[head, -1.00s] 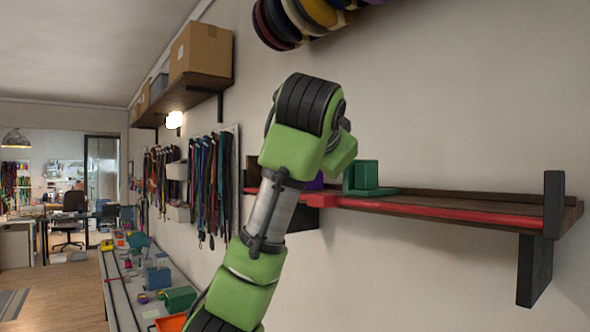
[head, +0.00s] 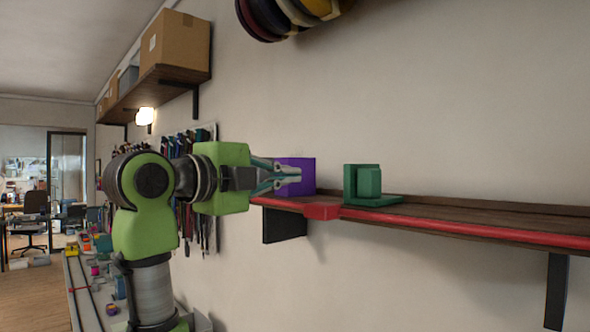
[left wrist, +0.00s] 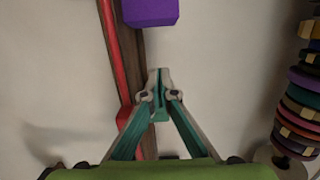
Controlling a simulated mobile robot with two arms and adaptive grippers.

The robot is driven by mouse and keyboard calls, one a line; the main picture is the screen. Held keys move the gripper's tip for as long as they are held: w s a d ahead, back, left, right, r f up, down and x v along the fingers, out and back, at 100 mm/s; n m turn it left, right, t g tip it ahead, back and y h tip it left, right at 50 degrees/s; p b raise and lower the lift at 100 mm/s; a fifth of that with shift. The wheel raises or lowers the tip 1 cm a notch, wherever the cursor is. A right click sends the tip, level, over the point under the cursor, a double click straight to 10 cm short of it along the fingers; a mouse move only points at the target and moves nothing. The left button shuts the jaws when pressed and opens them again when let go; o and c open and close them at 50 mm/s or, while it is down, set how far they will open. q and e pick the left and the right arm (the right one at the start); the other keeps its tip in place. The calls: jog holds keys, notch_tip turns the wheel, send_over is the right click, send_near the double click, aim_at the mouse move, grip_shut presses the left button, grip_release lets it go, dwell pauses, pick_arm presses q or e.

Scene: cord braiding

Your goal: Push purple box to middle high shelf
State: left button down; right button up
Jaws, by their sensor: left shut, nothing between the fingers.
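The purple box (head: 308,178) stands on the left part of the dark wooden wall shelf (head: 470,217) with a red front rail. My left gripper (head: 297,178) comes in from the left with its fingers shut and empty. In the head view its tips overlap the box's face. In the left wrist view the purple box (left wrist: 150,10) is at the top edge, partly cut off, and the shut tips (left wrist: 158,76) point toward it with a visible gap in the picture. I cannot tell whether they touch. My right gripper is not in view.
A green stepped block (head: 365,182) stands on the shelf right of the box. A red piece (head: 322,212) sits on the front rail between them. Colored spools (head: 290,15) hang above. A higher shelf with a cardboard box (head: 176,43) is at left. The shelf's right part is clear.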

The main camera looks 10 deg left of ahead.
pick_arm(q)
jog(key=p+x, duration=0.4)
jog(key=x, duration=0.4)
jog(key=shift+a+r, duration=0.15)
jog(key=shift+w+a+p, duration=0.75)
jog(key=shift+a, duration=0.1)
jog(key=shift+w+a+p, duration=0.3)
jog(key=shift+a+p, duration=0.05)
jog(key=shift+a, duration=0.3)
jog(key=shift+w+a, duration=0.15)
jog(key=shift+a, duration=0.05)
jog(key=shift+d, duration=0.1)
